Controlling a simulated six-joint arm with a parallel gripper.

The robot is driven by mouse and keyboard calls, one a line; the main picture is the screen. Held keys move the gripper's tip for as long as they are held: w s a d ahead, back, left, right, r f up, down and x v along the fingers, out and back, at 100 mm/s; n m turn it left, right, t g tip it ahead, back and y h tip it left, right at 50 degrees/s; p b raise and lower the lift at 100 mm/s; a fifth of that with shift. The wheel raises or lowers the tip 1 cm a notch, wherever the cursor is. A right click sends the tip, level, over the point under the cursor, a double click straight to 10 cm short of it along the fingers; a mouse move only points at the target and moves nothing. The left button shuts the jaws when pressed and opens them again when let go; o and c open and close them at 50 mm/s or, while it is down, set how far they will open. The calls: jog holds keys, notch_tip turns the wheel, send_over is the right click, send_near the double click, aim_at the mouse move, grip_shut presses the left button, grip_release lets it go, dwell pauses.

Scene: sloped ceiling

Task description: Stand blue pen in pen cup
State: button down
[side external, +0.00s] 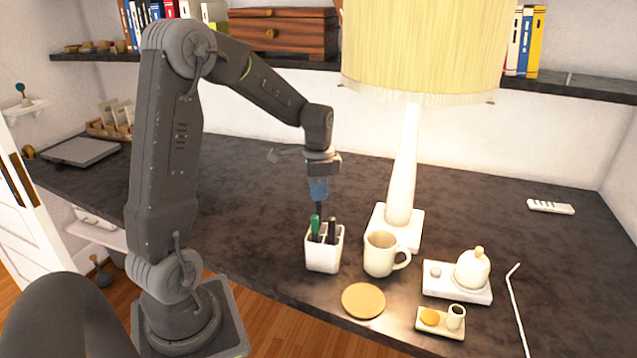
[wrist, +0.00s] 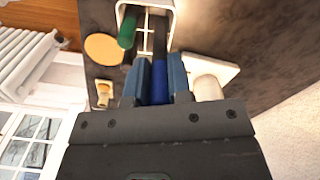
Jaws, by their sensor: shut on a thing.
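The white pen cup (side external: 322,258) stands upright on the dark desk, split into compartments by dividers. A green pen (side external: 315,224) and a dark pen (side external: 332,229) stand in it. My gripper (side external: 318,196) is above the cup, pointing down, shut on the blue pen. In the wrist view the blue pen (wrist: 160,92) is between the blue fingers of my gripper (wrist: 161,78), and its dark shaft reaches over the cup opening (wrist: 175,10). The pen looks roughly upright. I cannot tell how far its lower end is inside a compartment.
A cream mug (side external: 379,256) stands close to the cup's right, with a lamp (side external: 402,170) behind it. A round coaster (side external: 363,300) lies in front. Small trays (side external: 457,290) are farther right. The desk left of the cup is clear.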

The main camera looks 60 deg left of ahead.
aim_at(318, 207)
jog(key=shift+f, duration=2.5)
jog(key=c, duration=1)
grip_release()
jog(key=shift+o, duration=0.2)
notch_tip(318, 207, up, 14)
jog(key=shift+f, duration=0.1)
